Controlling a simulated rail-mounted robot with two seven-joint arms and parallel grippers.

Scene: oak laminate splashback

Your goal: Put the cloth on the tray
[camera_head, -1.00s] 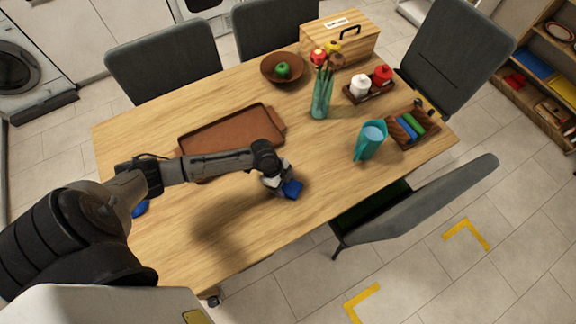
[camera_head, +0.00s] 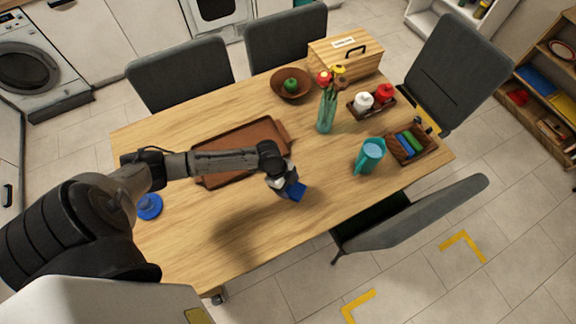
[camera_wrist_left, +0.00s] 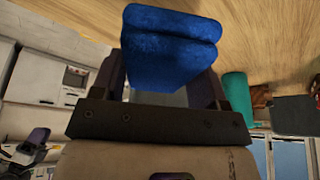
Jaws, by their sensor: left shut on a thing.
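The cloth (camera_head: 297,192) is blue and folded. My left gripper (camera_head: 287,186) is shut on it and holds it over the table, in front of the tray's right end. In the left wrist view the cloth (camera_wrist_left: 170,45) fills the space between the two fingers and shows as two thick layers. The tray (camera_head: 240,138) is brown and rectangular with raised edges and end handles. It lies on the table, and my left forearm hides part of its near side. My right gripper is not in view.
A teal jug (camera_head: 369,157), a teal vase with flowers (camera_head: 326,112) and a wooden caddy (camera_head: 421,153) stand to the right. A brown bowl (camera_head: 291,84) with a green apple is behind. A blue round object (camera_head: 149,206) lies at the left. The table's front middle (camera_head: 250,235) is clear.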

